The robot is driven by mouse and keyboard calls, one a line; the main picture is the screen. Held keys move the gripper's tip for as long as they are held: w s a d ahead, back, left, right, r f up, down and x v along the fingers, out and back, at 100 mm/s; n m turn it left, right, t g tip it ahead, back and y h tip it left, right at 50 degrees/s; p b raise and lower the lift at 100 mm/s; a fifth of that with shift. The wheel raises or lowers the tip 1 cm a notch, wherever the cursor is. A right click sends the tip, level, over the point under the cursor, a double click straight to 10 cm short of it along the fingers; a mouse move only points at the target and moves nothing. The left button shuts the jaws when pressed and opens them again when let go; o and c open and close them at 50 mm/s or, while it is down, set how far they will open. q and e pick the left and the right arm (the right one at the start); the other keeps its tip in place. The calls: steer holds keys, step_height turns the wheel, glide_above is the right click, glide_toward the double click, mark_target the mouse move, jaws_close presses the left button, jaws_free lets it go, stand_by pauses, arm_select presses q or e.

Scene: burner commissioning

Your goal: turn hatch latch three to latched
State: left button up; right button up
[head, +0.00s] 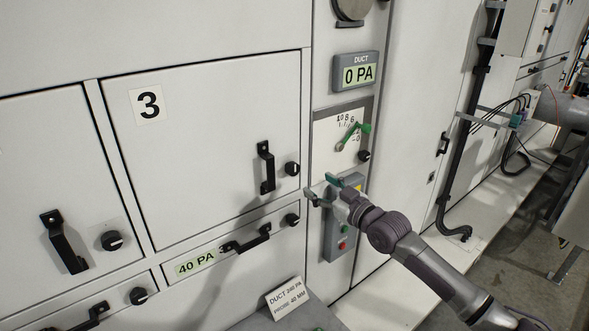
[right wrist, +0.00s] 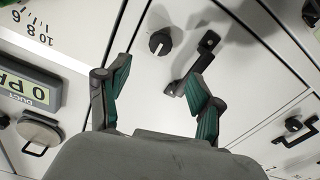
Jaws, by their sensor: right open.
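Hatch three (head: 200,150) is a closed white door with a "3" label (head: 150,104). Its black bar handle (head: 266,167) is near the right edge. The black round latch knob (head: 292,169) sits just right of the handle. In the right wrist view the latch knob (right wrist: 160,41) and handle (right wrist: 193,66) lie beyond the fingertips. The knob's setting is too small to read surely. My right gripper (head: 325,187) is open and empty, right of and slightly below the knob, apart from it. Its green-padded fingers (right wrist: 160,95) are spread in the wrist view. My left gripper is not in view.
A duct display (head: 360,74) reads 0 PA above a dial plate with a green lever (head: 354,135). A grey button box (head: 343,235) is behind my right gripper. A lower drawer has a "40 PA" label (head: 197,262), handle and knob (head: 292,219). A sign (head: 287,298) stands below.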

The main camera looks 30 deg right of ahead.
mark_target(295, 170)
steer(key=w, duration=1.1)
steer(key=shift+a, duration=0.4)
steer(key=c, duration=1.2)
steer(key=shift+o, duration=0.2)
